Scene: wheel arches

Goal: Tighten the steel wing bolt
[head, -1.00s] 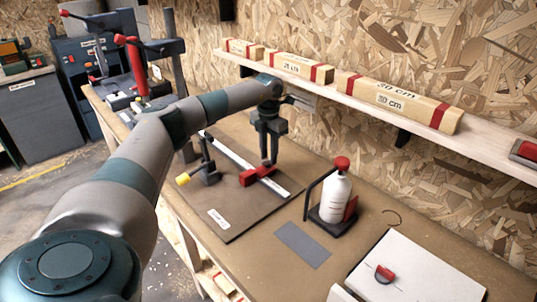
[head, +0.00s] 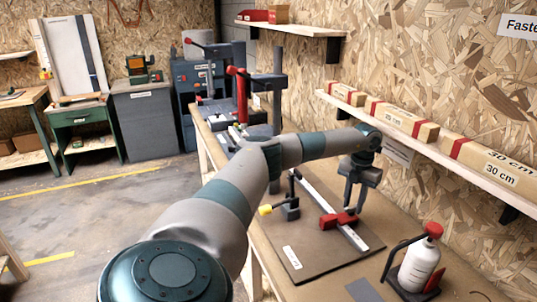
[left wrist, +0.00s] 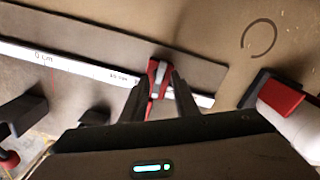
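A red sliding block (head: 338,219) sits on a white ruler bar (head: 320,200) fixed to a dark board (head: 300,255). In the left wrist view the red block (left wrist: 153,68) carries a small grey metal piece (left wrist: 160,73), which looks like the steel wing bolt; its exact shape is too small to tell. My left gripper (head: 353,208) points down just above the block. In the left wrist view its fingers (left wrist: 160,82) stand apart on either side of the grey piece, with no clear contact. The wing bolt is not distinguishable in the head view. My right gripper is not in view.
A white bottle with a red cap (head: 420,262) stands in a holder at the right. A shelf (head: 420,146) with labelled wooden blocks (head: 400,118) runs along the wall behind my arm.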

